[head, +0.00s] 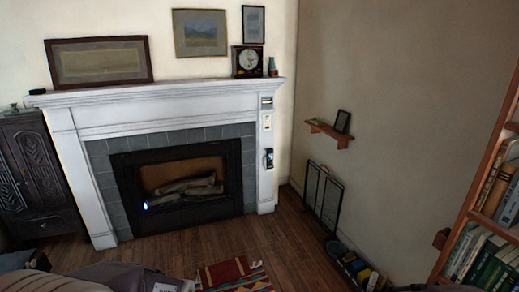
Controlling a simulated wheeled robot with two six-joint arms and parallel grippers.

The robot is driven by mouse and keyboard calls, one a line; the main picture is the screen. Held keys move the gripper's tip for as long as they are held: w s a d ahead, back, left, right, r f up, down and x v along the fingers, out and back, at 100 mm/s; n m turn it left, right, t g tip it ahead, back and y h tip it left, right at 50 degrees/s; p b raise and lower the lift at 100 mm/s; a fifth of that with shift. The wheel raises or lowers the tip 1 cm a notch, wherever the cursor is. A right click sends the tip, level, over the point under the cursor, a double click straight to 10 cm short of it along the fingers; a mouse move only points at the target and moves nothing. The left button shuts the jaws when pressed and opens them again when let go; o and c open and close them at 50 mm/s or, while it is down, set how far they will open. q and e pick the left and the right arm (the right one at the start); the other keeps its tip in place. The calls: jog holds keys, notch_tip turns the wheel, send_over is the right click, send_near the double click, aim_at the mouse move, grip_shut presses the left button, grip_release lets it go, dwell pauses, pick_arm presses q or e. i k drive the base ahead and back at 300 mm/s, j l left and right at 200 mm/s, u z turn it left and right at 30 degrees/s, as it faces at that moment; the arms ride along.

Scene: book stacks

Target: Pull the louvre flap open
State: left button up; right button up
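I cannot make out a louvre flap with certainty in the head view. A dark-framed panel with upright divisions (323,195) stands low against the right wall, but no slats can be told on it. Neither of my grippers can be seen, and no hand is near the panel or the fireplace.
A white fireplace (165,119) with a dark firebox stands against the back wall. A carved dark cabinet (38,180) is at left, a bookshelf (468,203) at right. A striped rug (235,275) lies on the wooden floor (240,240), mostly clear before the hearth.

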aim_at(155, 222)
jog(key=i+j+u, duration=0.15)
jog(key=i+u, duration=0.15)
jog(key=i, duration=0.2)
jog(key=i+j+u, duration=0.1)
jog(key=i+u, duration=0.2)
jog(key=i, duration=0.15)
jog(key=i+u, duration=0.3)
jog(key=i, duration=0.2)
jog(key=i+l+u, duration=0.3)
jog(key=i, duration=0.15)
jog(key=i+l+u, duration=0.3)
jog(key=i, duration=0.2)
jog(key=i+z, duration=0.15)
jog(key=i, duration=0.35)
jog(key=i+j+z, duration=0.15)
jog(key=i, duration=0.35)
jog(key=i+j+z, duration=0.15)
jog(key=i, duration=0.35)
jog(key=i+l+z, duration=0.1)
jog(key=i, duration=0.25)
jog(key=i+l+z, duration=0.1)
jog(key=i, duration=0.3)
